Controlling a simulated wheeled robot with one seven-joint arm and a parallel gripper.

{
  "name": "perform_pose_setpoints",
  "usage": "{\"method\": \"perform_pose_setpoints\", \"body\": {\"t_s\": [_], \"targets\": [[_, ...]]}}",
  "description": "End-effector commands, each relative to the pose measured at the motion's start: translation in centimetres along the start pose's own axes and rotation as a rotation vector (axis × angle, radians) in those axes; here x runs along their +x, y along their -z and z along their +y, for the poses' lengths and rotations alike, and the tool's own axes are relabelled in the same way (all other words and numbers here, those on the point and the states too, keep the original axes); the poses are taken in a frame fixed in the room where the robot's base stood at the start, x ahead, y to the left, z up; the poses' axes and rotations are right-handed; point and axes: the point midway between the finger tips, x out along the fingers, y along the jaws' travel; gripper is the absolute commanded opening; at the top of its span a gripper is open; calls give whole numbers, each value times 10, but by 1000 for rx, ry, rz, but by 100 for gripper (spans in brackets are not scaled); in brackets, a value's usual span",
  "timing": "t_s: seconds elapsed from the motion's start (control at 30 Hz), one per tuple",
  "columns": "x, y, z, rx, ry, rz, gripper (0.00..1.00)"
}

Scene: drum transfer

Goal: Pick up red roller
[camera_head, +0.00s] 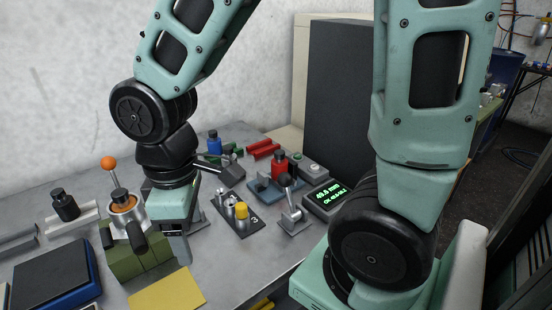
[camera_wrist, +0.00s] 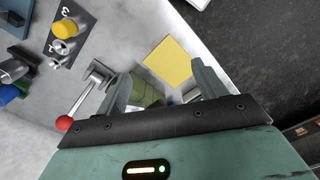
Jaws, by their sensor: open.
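The red roller (camera_head: 279,165) is a short upright red cylinder with a dark top, standing in a blue-grey holder (camera_head: 263,186) towards the back right of the bench. It does not show in the wrist view. My gripper (camera_head: 178,240) hangs low over the middle of the bench, left of the roller and nearer the front, well apart from it. In the wrist view my gripper (camera_wrist: 160,88) has its two fingers spread, with nothing held between them. A green block and a yellow sheet show beyond the fingers.
A plate with a yellow-topped peg (camera_head: 241,211) and a lever (camera_head: 292,215) stand between gripper and roller. A display box (camera_head: 326,199) is right of the roller. Red bars (camera_head: 263,150) and a blue cylinder (camera_head: 214,145) lie behind. A red-balled lever (camera_wrist: 66,123) is beside my fingers.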

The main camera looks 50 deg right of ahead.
Motion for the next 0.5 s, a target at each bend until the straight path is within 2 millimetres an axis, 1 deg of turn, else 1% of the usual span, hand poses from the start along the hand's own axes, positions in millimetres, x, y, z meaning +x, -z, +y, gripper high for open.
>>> {"method": "perform_pose_setpoints", "body": {"t_s": [0.03,0.07,0.1,0.17,0.2,0.27,0.3,0.37,0.4,0.47,0.5], "targets": [[-13,0,28,-5,1,-8,70],[-17,0,42,-19,-1,-10,70],[-21,-2,61,-37,-1,-14,70],[-27,-7,91,-65,-2,-18,70],[-30,-13,111,-84,-2,-20,70],[-36,-23,140,-110,-1,-22,70],[-39,-32,160,-127,0,-24,70],[-45,-47,188,-153,1,-24,70],[-48,-59,207,-169,2,-22,70],[-52,-79,232,-192,2,-21,70],[-55,-93,247,-207,2,-20,70]]}}
